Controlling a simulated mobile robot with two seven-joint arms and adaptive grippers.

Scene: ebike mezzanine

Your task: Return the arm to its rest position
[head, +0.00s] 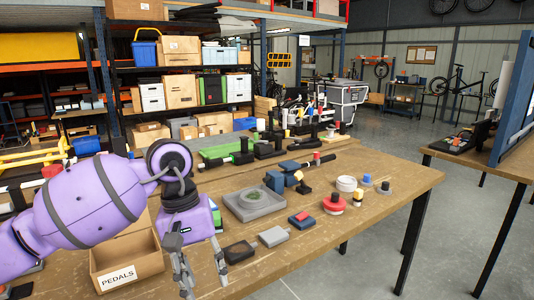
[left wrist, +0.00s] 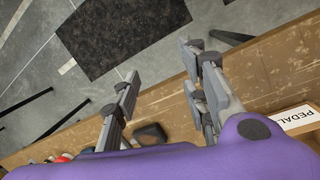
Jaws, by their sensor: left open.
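My left arm comes in from the left with a purple forearm. My left gripper (head: 205,287) hangs fingers-down near the table's front edge, right of the cardboard box labelled PEDALS (head: 125,279). In the left wrist view the gripper (left wrist: 160,62) has its two fingers spread apart, with nothing between them. Beyond the fingertips are the table edge and the grey floor. The box's label (left wrist: 298,118) shows at the right of that view. My right gripper is in neither view.
The wooden workbench (head: 370,215) holds a black block (head: 239,251), a grey block (head: 273,236), a grey square tray (head: 254,212) and a red round part (head: 334,205) right of the gripper. A second table (head: 480,165) stands at the right. Floor between is clear.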

